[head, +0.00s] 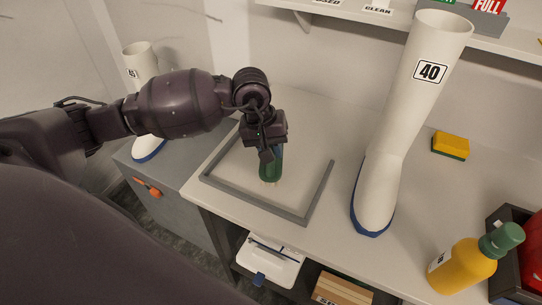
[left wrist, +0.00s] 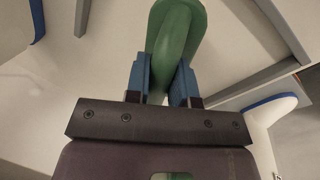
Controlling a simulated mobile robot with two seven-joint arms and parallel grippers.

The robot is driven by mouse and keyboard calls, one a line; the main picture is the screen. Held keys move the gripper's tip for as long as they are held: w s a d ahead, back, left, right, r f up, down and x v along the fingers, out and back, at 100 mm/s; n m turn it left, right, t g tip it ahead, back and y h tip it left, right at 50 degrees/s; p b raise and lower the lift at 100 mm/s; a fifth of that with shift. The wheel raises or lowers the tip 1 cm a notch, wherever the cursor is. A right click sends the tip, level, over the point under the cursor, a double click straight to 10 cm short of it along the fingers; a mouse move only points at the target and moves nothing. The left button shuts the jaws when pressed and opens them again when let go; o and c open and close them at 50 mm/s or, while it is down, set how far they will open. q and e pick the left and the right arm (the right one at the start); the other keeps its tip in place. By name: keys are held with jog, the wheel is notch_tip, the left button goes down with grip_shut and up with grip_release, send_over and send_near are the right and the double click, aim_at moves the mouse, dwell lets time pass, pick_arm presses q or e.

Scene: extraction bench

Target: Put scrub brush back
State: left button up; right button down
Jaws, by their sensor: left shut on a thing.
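The green scrub brush (head: 270,166) is in my left gripper, above or inside a grey rectangular frame (head: 322,190) on the bench. The gripper covers its upper part in the head view, and pale bristles show at its lower end. In the left wrist view the green handle loop of the scrub brush (left wrist: 176,35) sits between the blue fingertips. My left gripper (left wrist: 160,82) is shut on it; it also shows in the head view (head: 268,148). I cannot tell whether the brush touches the bench. My right gripper is not in view.
A tall white boot (head: 400,140) marked 40 stands right of the frame. Another white boot (head: 141,62) stands left. A shelf (head: 390,18) runs along the back.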

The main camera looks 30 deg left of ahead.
pick_arm(q)
jog(key=shift+a+x, duration=0.15)
jog(key=shift+x, duration=0.55)
jog(key=shift+a+x, duration=0.15)
jog(key=shift+x, duration=0.55)
jog(key=shift+s+f, duration=0.15)
jog(key=o, duration=0.8)
jog(key=shift+v, duration=6.1)
jog(key=shift+d, duration=0.1)
